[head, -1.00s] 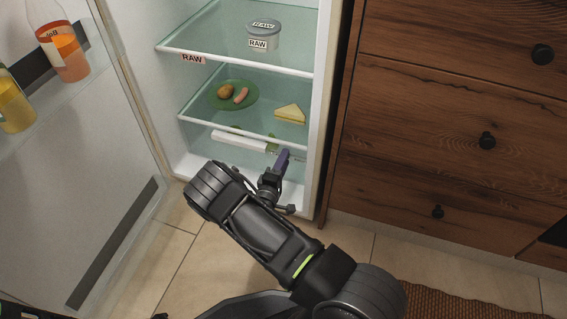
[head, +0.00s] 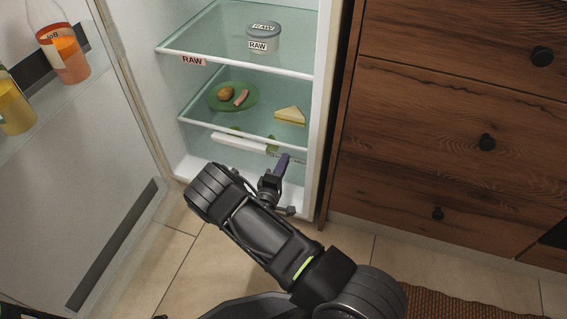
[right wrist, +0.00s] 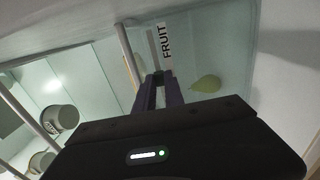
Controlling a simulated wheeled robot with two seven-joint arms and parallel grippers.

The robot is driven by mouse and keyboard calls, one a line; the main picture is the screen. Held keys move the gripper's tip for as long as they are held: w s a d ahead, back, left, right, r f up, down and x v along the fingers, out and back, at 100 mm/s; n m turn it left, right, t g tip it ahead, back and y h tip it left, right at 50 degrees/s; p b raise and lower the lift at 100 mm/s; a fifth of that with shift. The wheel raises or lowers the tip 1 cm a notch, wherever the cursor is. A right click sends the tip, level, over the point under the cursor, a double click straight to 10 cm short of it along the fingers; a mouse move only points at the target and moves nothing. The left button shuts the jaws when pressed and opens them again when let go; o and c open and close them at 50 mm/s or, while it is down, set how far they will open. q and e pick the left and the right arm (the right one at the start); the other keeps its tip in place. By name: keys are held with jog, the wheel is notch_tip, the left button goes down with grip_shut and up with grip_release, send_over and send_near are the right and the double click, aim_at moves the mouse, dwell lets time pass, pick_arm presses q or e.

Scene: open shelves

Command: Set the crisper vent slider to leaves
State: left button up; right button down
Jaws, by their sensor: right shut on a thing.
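The crisper drawer, with its white front bar (head: 239,143), is at the bottom of the open fridge. My right gripper (head: 283,160) is at the right end of its front. In the right wrist view, the purple fingers of the right gripper (right wrist: 161,82) are shut on a small dark piece, seemingly the vent slider knob (right wrist: 160,76), mostly hidden between them. A narrow grey slider track (right wrist: 153,48) runs from there beside a label reading FRUIT (right wrist: 166,40). The leaves marking cannot be made out. My left gripper is not in view.
A glass shelf above holds a green plate of food (head: 250,104) and a yellow wedge (head: 290,115). A RAW tub (head: 263,37) stands higher. The open fridge door (head: 100,190) is at the left, wooden drawers (head: 450,110) at the right. A green fruit (right wrist: 206,83) shows behind the drawer front.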

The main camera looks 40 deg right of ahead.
dwell(0.8)
jog(key=shift+w+a, duration=0.7)
jog(key=shift+w, duration=0.3)
jog(key=shift+w+a, duration=0.65)
jog(key=shift+w, duration=0.35)
jog(key=c, duration=1.4)
grip_release()
jog(key=shift+s+a, duration=0.25)
jog(key=shift+a, duration=0.1)
jog(key=p, duration=0.3)
send_near(274, 152)
jog(key=shift+s+a, duration=0.3)
jog(key=shift+a, duration=0.3)
jog(key=shift+r, duration=0.1)
